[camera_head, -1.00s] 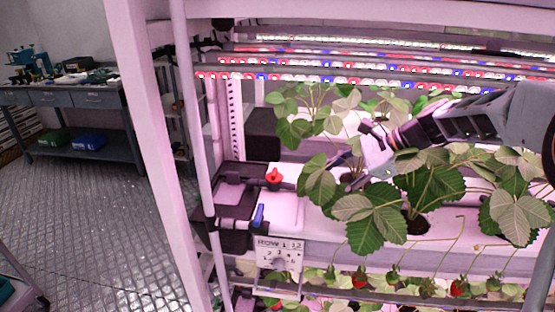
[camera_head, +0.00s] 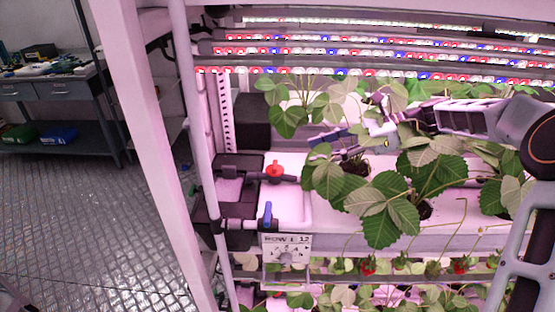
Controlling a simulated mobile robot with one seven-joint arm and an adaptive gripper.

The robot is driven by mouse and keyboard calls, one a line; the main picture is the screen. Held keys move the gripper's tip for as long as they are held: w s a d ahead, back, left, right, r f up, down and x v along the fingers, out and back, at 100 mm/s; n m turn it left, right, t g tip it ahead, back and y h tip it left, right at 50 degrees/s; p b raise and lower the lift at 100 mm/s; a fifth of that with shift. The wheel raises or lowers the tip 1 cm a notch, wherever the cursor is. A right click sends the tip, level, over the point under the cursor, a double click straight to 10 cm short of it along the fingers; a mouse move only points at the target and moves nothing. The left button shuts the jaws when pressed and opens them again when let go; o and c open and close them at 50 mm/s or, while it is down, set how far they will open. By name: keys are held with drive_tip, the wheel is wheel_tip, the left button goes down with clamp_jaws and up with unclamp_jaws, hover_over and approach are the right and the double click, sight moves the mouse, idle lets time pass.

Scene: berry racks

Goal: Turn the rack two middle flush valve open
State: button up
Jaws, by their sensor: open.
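A valve with a red handle (camera_head: 274,170) sits on the black pipe at the left end of the white growing channel. A valve with a blue handle (camera_head: 267,213) stands below it, its lever upright, just above a white label plate (camera_head: 286,247). I cannot tell from the plate which valve is the flush valve. My gripper (camera_head: 318,143) reaches in from the right above the channel, behind strawberry leaves that partly hide it. Its fingers point left, open, and it is apart from both valves, up and to the right of them.
Strawberry plants (camera_head: 385,205) crowd the channel around my arm. Rows of red, blue and white lights (camera_head: 350,75) run above. A pale rack post (camera_head: 140,130) stands left of the valves. A workbench (camera_head: 60,90) stands at the far left beyond open floor.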

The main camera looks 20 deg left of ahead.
sight(275, 164)
drive_tip(key=x, duration=1)
drive_tip(key=shift+s+a, duration=0.1)
drive_tip(key=shift+a, duration=0.05)
drive_tip(key=shift+c, duration=0.3)
drive_tip(key=c, duration=1.1)
